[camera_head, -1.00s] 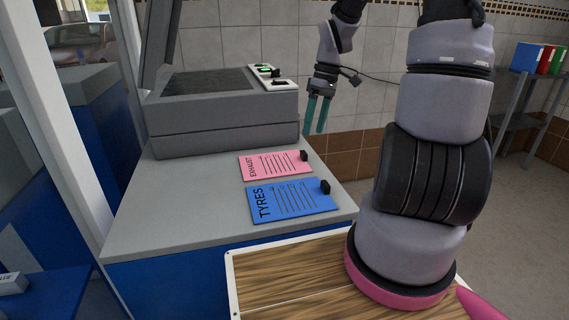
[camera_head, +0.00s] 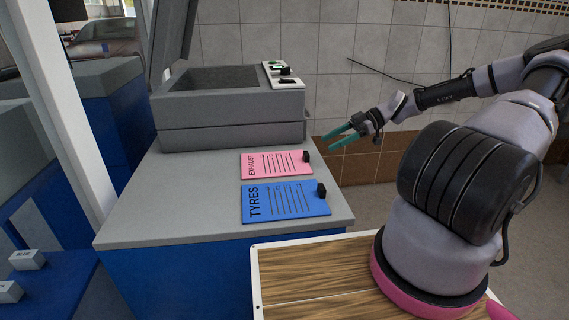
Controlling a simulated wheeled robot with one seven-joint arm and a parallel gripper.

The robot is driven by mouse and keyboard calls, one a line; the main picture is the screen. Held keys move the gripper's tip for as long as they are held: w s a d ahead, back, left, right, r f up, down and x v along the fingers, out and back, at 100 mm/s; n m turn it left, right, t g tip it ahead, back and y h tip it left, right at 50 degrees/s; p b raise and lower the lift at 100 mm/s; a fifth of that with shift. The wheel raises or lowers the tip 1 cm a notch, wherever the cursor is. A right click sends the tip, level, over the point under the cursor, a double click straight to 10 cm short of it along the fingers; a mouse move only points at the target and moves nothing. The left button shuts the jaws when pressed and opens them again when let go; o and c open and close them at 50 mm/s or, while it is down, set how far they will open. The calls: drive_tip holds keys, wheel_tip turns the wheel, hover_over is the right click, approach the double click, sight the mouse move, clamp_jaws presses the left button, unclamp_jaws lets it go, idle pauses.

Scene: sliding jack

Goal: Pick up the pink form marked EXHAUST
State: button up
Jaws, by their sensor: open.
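The pink form marked EXHAUST (camera_head: 275,164) lies flat on the grey counter top (camera_head: 165,205), in front of the grey machine. A small black block (camera_head: 306,156) sits at its right edge. My gripper (camera_head: 329,141) has two teal fingers, spread apart and empty. In the picture it is just right of the pink form, pointing left toward it; it looks raised above the counter's right edge, though its exact height is hard to tell. Nothing hides the pink form.
A blue form marked TYRES (camera_head: 283,203) with its own black block (camera_head: 321,190) lies just in front of the pink form. A grey machine with raised lid (camera_head: 225,128) stands behind. A tiled wall (camera_head: 345,100) is at the back. The counter's left part is bare.

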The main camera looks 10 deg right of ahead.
sight(306, 153)
drive_tip(key=shift+y, duration=0.3)
drive_tip(key=x, duration=0.4)
drive_tip(key=shift+w, duration=0.3)
drive_tip(key=shift+f+x, duration=0.2)
drive_tip(key=shift+x, duration=1.25)
drive_tip(key=shift+f+x, duration=0.15)
drive_tip(key=shift+x, duration=1.3)
drive_tip(key=shift+s+d, duration=0.1)
drive_tip(key=shift+d, duration=0.05)
clamp_jaws()
